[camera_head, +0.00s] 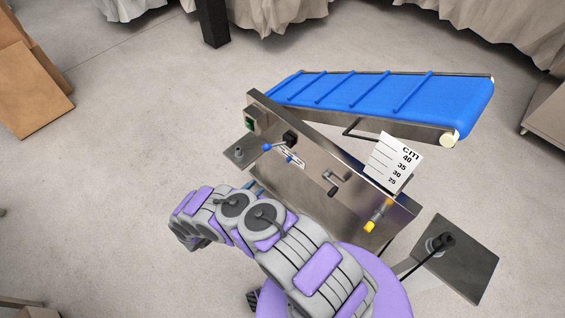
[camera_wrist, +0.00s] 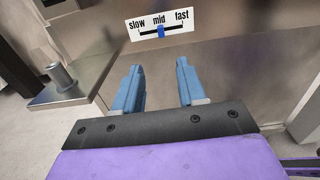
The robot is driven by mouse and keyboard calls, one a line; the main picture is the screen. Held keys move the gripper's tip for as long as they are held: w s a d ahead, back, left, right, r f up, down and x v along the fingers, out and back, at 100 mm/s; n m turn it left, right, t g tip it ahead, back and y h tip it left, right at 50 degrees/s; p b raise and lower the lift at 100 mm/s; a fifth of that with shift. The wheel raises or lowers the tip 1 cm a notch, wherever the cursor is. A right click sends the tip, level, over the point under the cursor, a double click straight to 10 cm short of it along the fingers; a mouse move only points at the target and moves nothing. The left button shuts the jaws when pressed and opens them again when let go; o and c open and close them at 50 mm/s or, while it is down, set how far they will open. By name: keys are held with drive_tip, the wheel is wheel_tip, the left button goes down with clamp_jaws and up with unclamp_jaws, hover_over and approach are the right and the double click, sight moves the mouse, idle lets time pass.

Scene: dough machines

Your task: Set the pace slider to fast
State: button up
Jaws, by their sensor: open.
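The pace slider is a small blue knob (camera_wrist: 161,31) on a white label plate (camera_wrist: 143,27) marked slow, mid and fast, in the upper middle of the wrist view. The knob stands at mid. In the head view the plate is small on the machine's front, with the blue knob (camera_head: 290,159) on it. My gripper (camera_wrist: 160,88) is open, its two blue fingers apart and empty. The fingertips are below the plate in the wrist view, with nothing between them. In the head view my gripper is mostly hidden behind my arm.
A steel ledge with a post (camera_wrist: 62,80) stands left of my gripper.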

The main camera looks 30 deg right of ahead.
sight(287, 160)
drive_tip(key=b+x, duration=0.1)
drive_tip(key=x, duration=1.6)
drive_tip(key=shift+b, duration=0.3)
drive_tip(key=shift+c, duration=0.4)
clamp_jaws()
